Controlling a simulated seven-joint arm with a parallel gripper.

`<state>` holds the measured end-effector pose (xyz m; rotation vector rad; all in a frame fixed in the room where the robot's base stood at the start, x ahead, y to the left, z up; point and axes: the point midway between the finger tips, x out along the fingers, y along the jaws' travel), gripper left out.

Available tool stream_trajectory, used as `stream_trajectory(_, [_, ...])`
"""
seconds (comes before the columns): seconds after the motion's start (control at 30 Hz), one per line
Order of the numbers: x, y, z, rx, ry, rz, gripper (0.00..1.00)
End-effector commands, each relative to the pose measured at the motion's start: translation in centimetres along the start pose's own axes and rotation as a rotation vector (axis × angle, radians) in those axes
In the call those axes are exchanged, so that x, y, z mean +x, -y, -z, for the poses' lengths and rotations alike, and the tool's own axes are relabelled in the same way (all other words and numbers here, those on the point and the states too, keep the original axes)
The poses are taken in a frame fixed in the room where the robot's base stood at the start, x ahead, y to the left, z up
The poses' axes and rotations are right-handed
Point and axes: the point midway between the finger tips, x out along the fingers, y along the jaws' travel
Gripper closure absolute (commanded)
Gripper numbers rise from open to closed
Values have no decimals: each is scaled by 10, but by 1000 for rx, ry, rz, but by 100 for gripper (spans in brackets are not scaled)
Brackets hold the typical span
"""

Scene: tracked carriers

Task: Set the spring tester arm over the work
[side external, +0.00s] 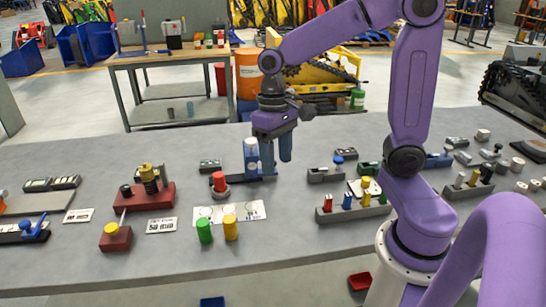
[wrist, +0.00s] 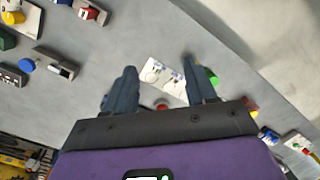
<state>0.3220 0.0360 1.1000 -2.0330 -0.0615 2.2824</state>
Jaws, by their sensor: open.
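I cannot tell for sure which part is the spring tester arm. In the wrist view my gripper (wrist: 159,68) holds nothing visible; the upright is not distinguishable there.
A white card (side external: 253,211) lies in front, with a green cylinder (side external: 204,230) and a yellow cylinder (side external: 230,228) at its near edge. A red block with a black and gold stack (side external: 150,195) stands left. A grey rack with coloured pegs (side external: 352,211) stands right.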

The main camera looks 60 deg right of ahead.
Motion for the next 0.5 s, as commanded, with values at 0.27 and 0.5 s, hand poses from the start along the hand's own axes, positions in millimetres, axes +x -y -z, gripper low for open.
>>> stream_trajectory(0.27, [-19,-65,82,574,49,95,44])
stream_trajectory(0.5, [-30,-150,131,1046,97,197,44])
